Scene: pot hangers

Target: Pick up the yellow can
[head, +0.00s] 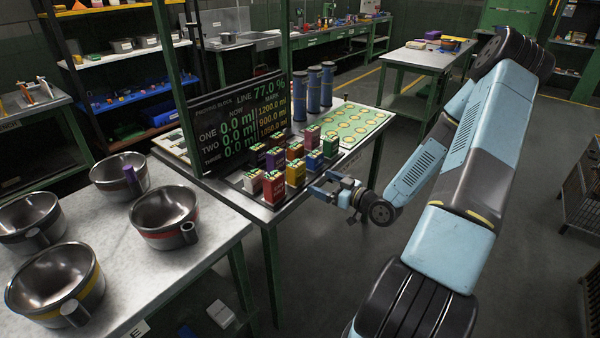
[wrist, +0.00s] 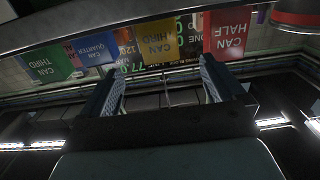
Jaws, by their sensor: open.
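The yellow can (head: 295,174) stands upright in the front row of small coloured cans on the table, between a red can (head: 273,189) and a blue can (head: 314,160). My gripper (head: 321,186) is open and empty, just off the table's front edge to the right of the yellow can. Its two fingers also show in the wrist view (wrist: 162,72), apart from the can.
The blue can (wrist: 98,49) and red can (wrist: 227,32) are close neighbours. A green can (head: 330,146) ends the row, and more cans stand behind. A dark display board (head: 240,120) rises behind them. Metal pots (head: 165,215) stand on the left table.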

